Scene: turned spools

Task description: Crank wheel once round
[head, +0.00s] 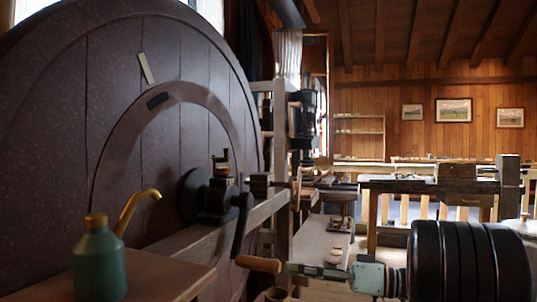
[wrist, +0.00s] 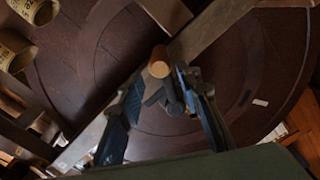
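The big dark wheel (head: 60,130) fills the left of the head view and the background of the wrist view (wrist: 90,60). A pale strip (head: 146,68) is on its face, up and left of the hub. A dark crank arm (head: 241,222) hangs down from the axle and ends in a wooden handle (head: 258,264), pointing right. My gripper (head: 292,268) is at the handle's free end, coming from the right. In the wrist view my gripper (wrist: 157,84) has its fingers apart, with the handle's round end (wrist: 158,67) showing between the tips. I see no finger closed on it.
A green oil can (head: 99,260) with a yellow spout stands on a wooden ledge at the lower left. A wooden beam (head: 215,215) runs beside the wheel. A small bowl (head: 276,294) is below the handle. A bench (head: 327,240) stands behind my gripper.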

